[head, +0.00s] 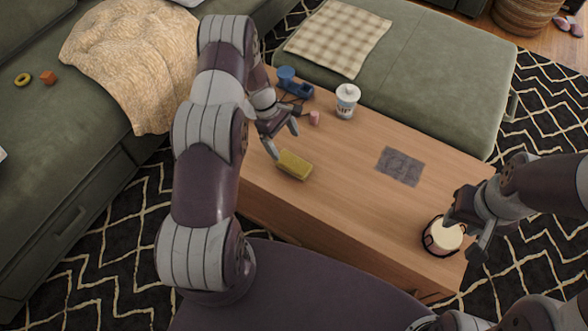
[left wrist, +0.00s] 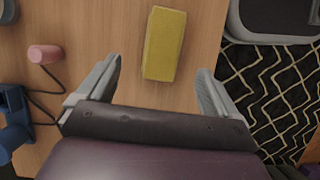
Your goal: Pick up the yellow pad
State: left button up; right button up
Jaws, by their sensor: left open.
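The yellow pad (head: 294,164) is a small rectangular block lying on the wooden coffee table, near its left edge. It also shows in the left wrist view (left wrist: 164,44), beyond the fingertips and roughly between their lines. My left gripper (head: 284,140) is open and empty, just above and behind the pad in the head view. In the left wrist view its two fingers (left wrist: 160,82) are spread wider than the pad. My right gripper (head: 462,232) is at the table's right end, over a round cream-topped object (head: 443,236); whether its jaws are open is unclear.
On the wooden table (head: 345,205) are a pink cylinder (head: 314,118), a blue device with a cord (head: 292,84), a white lidded canister (head: 347,101) and a grey patterned mat (head: 400,166). The green sofa (head: 60,150) is left, a green ottoman (head: 430,75) behind. The table's middle is clear.

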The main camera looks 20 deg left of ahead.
aim_at(292, 161)
pick_arm(q)
jog(key=x, duration=0.3)
jog(key=b+x, duration=0.1)
jog(key=x, duration=0.4)
jog(key=shift+s+f+b, duration=0.3)
jog(key=shift+f+b, duration=0.05)
jog(key=shift+f, duration=0.05)
jog(key=c, duration=1)
jog(key=shift+c, duration=0.2)
jog(key=shift+r, duration=0.15)
jog(key=shift+r, duration=0.3)
jog(key=r+p, duration=0.1)
jog(key=r, duration=0.1)
jog(key=d+r, duration=0.1)
jog(key=r, duration=0.1)
jog(key=shift+s+r+p, duration=0.1)
jog(key=shift+p, duration=0.25)
jog(key=s+d+r+p, duration=0.1)
jog(key=s+d+r, duration=0.1)
jog(key=d+r, duration=0.4)
jog(key=d, duration=0.4)
jog(key=shift+d+p, duration=0.25)
jog(key=shift+p, duration=0.05)
jog(key=shift+s, duration=0.15)
